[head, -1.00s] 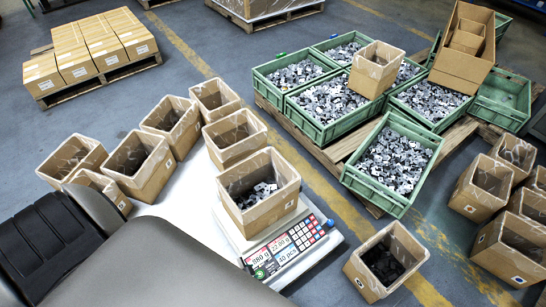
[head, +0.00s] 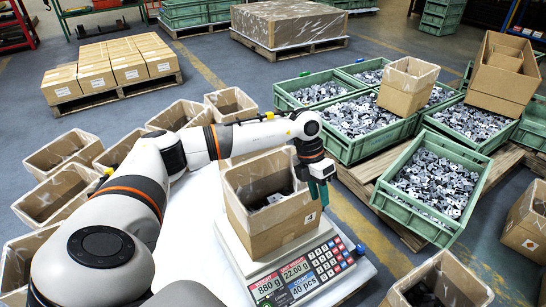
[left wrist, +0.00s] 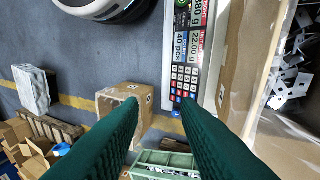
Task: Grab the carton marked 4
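The carton marked 4 (head: 268,233) is an open brown box on the counting scale (head: 305,275), with dark and grey stamped parts inside. Its "4" label shows on the right face in the head view. My left gripper (head: 319,190) has dark green fingers pointing down by the carton's right rim; contact cannot be told. In the left wrist view the fingers (left wrist: 160,108) are apart with nothing between them. The carton wall (left wrist: 237,70) and parts inside show at the right there, partly hidden by a finger. My right gripper is out of view.
Several open cartons (head: 62,155) stand left of the scale, partly behind my left arm. Green crates of stamped parts (head: 385,192) sit on a pallet at the right. Another carton (head: 455,285) stands at the front right. Closed boxes (head: 110,65) are at the back left.

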